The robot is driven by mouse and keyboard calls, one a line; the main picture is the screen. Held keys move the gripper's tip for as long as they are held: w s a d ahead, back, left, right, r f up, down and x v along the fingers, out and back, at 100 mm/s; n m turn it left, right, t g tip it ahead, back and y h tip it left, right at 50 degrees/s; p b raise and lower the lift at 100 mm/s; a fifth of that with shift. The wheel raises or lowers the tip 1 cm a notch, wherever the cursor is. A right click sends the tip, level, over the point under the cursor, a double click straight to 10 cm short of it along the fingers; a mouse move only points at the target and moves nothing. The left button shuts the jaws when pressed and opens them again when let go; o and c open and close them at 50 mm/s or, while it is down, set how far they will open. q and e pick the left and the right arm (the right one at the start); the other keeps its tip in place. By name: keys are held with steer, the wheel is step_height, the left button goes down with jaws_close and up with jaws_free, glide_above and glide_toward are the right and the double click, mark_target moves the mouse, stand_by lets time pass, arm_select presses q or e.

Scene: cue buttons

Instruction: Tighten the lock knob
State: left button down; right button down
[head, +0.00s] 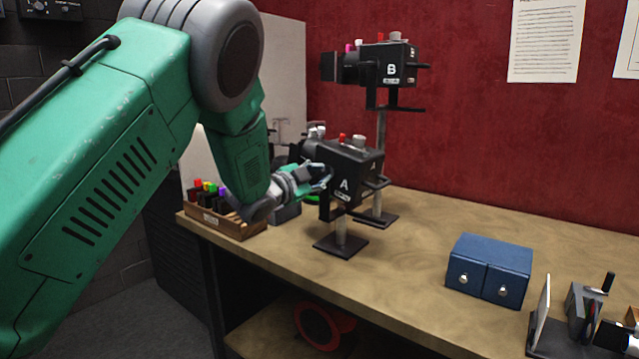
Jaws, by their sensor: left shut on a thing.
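Black device A (345,183) stands on a post with a square base (341,245) on the wooden table. It has white and red knobs on top. My left gripper (325,179) reaches in from the left against the near left side of device A. Its fingers are closed on a small part there, which fits the lock knob; the fingers hide it. A second black device B (391,63) stands higher behind, on a taller stand, with pink, red and white knobs on top. My right gripper is not in view.
A wooden tray (222,223) with several colored-top items sits at the table's left edge, close under my left forearm. A blue two-drawer box (489,268) and a grey clamp-like device (582,308) stand to the right. The table's middle is clear.

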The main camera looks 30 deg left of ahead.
arm_select(q)
steer(key=m+b, duration=0.1)
steer(key=m, duration=0.1)
steer(key=f+m+b, duration=0.1)
steer(key=shift+d+m, duration=0.2)
steer(key=shift+m, duration=0.2)
steer(key=shift+f+m+b, duration=0.15)
steer(key=shift+m+b, duration=0.8)
steer(key=shift+m, duration=0.15)
steer(key=shift+f+m+b, duration=0.1)
steer(key=shift+m+b, duration=0.8)
steer(key=shift+m, duration=0.2)
steer(key=shift+d, duration=0.1)
steer(key=c, duration=1.6)
jaws_free()
steer(key=shift+r, duration=0.1)
steer(key=shift+r, duration=0.1)
